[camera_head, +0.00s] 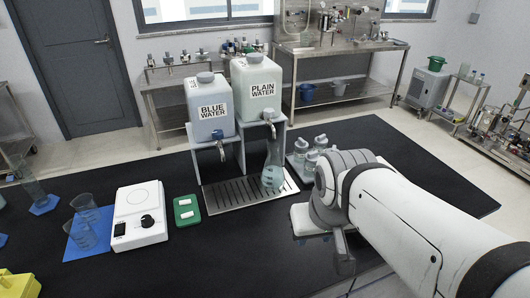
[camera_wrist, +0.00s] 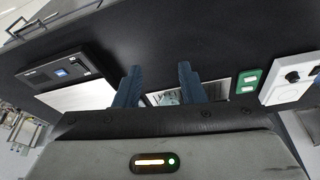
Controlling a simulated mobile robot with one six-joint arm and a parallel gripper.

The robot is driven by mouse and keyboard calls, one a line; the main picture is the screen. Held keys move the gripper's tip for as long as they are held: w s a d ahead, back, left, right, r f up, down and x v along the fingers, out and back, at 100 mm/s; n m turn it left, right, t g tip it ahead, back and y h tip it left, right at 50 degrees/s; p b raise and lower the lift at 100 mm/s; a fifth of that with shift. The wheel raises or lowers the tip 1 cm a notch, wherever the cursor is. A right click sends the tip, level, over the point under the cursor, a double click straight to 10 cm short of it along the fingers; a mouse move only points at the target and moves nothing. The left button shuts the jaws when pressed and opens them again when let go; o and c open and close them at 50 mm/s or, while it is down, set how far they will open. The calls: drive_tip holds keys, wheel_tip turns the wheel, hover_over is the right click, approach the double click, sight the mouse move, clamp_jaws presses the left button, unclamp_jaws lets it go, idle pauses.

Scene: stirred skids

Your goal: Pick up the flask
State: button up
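A clear conical flask (camera_head: 272,174) stands upright on the metal drip tray (camera_head: 222,194), below the tap of the plain water container (camera_head: 258,90). It seems to hold some pale liquid low down. The fingertips are not clear there.
The blue water container (camera_head: 209,108) stands left of the plain water one. Capped bottles (camera_head: 308,151) stand right of the flask. A white plate device (camera_head: 304,218) is by my arm.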

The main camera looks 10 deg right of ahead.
drive_tip(key=shift+o, duration=0.6)
drive_tip(key=shift+a, duration=0.1)
drive_tip(key=o, duration=0.5)
drive_tip(key=w, duration=0.2)
drive_tip(key=w+r, duration=0.1)
drive_tip(key=w, duration=0.1)
drive_tip(key=w+r+b, duration=0.1)
drive_tip(key=shift+w+a, duration=0.15)
drive_tip(key=shift+w, duration=0.25)
drive_tip(key=shift+c, duration=0.2)
drive_tip(key=n+t+b, duration=0.1)
drive_tip(key=b, duration=0.3)
approach(273, 146)
drive_tip(key=f, duration=0.1)
drive_tip(key=p+x, duration=0.1)
drive_tip(key=x, duration=0.7)
drive_tip(key=shift+w+r, duration=0.1)
drive_tip(key=shift+w, duration=0.05)
